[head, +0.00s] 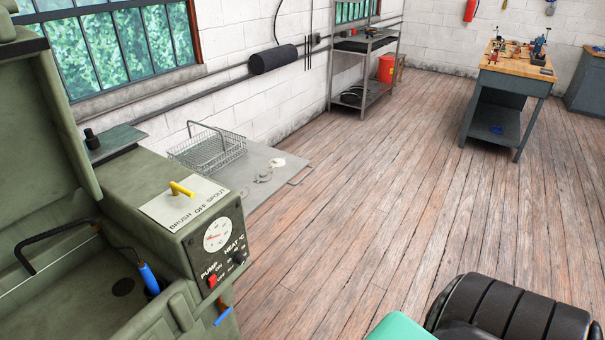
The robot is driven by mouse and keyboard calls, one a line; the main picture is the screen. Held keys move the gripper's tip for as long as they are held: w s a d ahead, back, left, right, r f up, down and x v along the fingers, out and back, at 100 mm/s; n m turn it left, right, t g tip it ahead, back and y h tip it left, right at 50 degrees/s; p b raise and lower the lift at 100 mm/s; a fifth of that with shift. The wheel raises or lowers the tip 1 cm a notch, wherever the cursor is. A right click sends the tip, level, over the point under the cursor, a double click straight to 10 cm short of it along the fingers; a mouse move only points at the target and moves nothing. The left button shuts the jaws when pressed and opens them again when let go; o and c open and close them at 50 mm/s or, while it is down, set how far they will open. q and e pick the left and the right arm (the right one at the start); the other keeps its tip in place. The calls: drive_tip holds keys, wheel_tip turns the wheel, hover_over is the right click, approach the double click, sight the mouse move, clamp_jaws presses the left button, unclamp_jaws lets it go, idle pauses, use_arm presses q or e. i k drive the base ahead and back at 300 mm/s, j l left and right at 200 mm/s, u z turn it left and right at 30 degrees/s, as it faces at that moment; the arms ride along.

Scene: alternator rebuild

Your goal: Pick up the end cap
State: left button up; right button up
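A small grey metal part (263,176) lies on the grey metal side shelf (292,181) beside the green washer. It may be the end cap, but it is too small to tell for sure. A small whitish round piece (277,162) lies just behind it on the same shelf. Neither of my grippers is in view.
A wire basket (208,151) stands on the shelf, left of the small parts. The green parts washer (180,215), with its lid up, fills the left. A wooden-topped workbench (517,63) and a metal rack (363,65) stand farther back. The plank floor between is clear.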

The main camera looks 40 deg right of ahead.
sight(275, 163)
drive_tip(key=z, duration=1.1)
